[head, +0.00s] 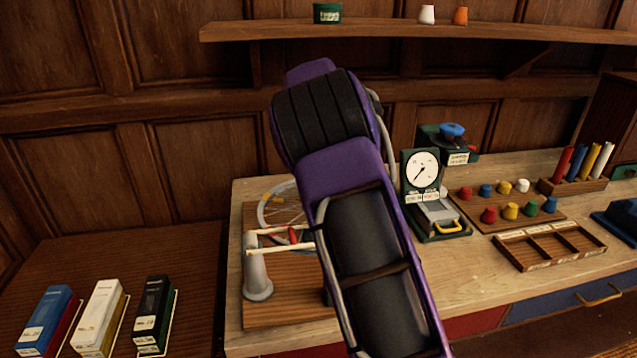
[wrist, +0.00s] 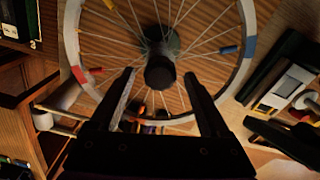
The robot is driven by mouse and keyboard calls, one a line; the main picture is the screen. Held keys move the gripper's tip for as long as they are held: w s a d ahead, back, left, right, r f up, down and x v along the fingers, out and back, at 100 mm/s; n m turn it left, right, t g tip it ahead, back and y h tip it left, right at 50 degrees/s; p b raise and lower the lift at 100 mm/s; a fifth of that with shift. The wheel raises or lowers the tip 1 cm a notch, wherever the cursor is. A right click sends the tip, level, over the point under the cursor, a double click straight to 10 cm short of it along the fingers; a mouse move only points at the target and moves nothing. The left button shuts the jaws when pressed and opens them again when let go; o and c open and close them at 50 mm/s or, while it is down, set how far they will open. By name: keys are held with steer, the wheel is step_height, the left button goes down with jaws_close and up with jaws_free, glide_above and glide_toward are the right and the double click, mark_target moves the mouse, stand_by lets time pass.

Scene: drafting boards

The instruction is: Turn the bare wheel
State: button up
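The bare wheel, a pale rim with thin spokes, shows in the head view (head: 263,213) partly hidden behind my arm. It fills the upper part of the wrist view (wrist: 72,40), with a dark hub (wrist: 161,72) and red, blue and yellow pieces on its rim and spokes. My gripper (wrist: 160,76) is open, with one finger on each side of the hub in the picture. I cannot tell whether the fingers touch the wheel. Nothing shows held. In the head view my arm hides the gripper.
A grey post (head: 257,277) with pale rods stands by the wheel on a wooden board (head: 290,316). A dial gauge (head: 421,168), coloured knobs (head: 510,211) and a divided tray (head: 549,246) lie to the right. Boxes (head: 98,318) stand lower left. A shelf (head: 400,31) runs above.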

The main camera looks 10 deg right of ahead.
step_height(320, 180, up, 17)
steer(key=shift+r, duration=0.2)
stand_by(0.7)
